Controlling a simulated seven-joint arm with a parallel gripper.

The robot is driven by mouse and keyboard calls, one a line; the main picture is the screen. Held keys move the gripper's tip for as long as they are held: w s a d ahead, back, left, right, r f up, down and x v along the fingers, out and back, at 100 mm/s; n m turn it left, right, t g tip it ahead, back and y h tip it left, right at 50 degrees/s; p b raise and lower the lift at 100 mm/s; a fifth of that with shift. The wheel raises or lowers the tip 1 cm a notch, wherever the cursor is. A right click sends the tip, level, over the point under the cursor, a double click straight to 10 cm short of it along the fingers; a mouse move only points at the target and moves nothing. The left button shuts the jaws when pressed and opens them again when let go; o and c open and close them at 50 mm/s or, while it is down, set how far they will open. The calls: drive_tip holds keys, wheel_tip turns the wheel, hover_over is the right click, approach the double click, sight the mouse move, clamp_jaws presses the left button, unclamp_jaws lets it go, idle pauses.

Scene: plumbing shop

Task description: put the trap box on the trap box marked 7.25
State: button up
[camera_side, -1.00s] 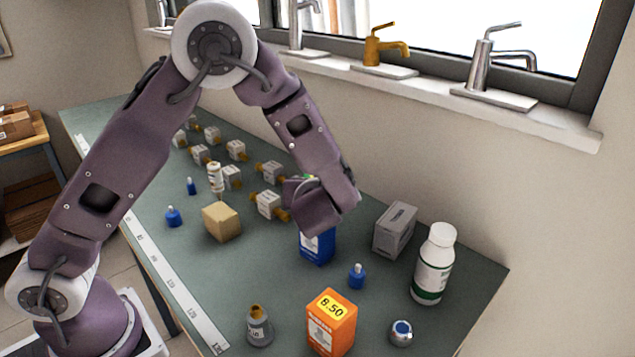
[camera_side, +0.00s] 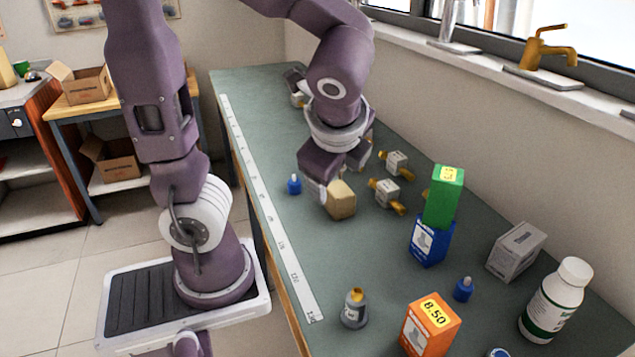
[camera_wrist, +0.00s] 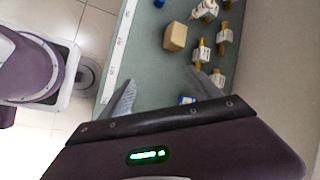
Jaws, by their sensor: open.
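A green box (camera_side: 444,196) with a yellow label on top stands upright on a blue box (camera_side: 430,241) with a pipe-trap picture. The label's digits are too small to read surely, and any label on the blue box's top is covered. An orange box (camera_side: 430,325) marked 8.50 stands apart, nearer the front. My gripper (camera_side: 330,185) is clear of the boxes, to the left of the green and blue stack, close to a tan block. In the wrist view my gripper (camera_wrist: 163,77) has its fingers apart with nothing between them.
The tan block (camera_side: 341,200) lies beside my gripper and shows beyond the fingertips in the wrist view (camera_wrist: 175,37). Several valves lie behind.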

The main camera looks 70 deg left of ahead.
drive_tip(key=s+d+r+n+t+h, duration=0.3)
drive_tip(key=s+d+n+h, duration=0.3)
drive_tip(key=n, duration=0.5)
drive_tip(key=shift+s+d+r+n, duration=0.2)
drive_tip(key=shift+s+d+n, duration=0.15)
drive_tip(key=shift+s, duration=0.1)
